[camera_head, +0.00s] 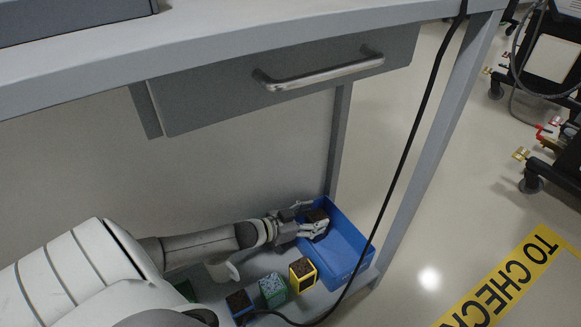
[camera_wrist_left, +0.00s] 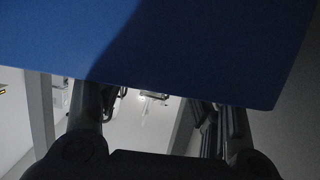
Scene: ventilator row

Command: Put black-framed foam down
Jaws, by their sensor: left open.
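The black-framed foam (camera_head: 317,215) is a small dark block with a brownish top, at the far left end of the blue bin (camera_head: 352,232) in the head view. My left gripper (camera_head: 314,229) is at the bin's left side, with its fingers open right beside the foam. The fingers hide part of the block, so I cannot tell whether they touch it or whether it rests on the bin floor. In the left wrist view, the blue bin (camera_wrist_left: 200,45) fills the top, above the dark fingers; the foam does not show there. My right gripper is not in view.
Yellow-framed (camera_head: 302,274), teal (camera_head: 272,289) and blue-framed (camera_head: 239,304) foam blocks stand on the low shelf in front of the bin. A black cable (camera_head: 408,150) hangs across the bin's right side. A drawer (camera_head: 285,95) and a table leg are above and beside.

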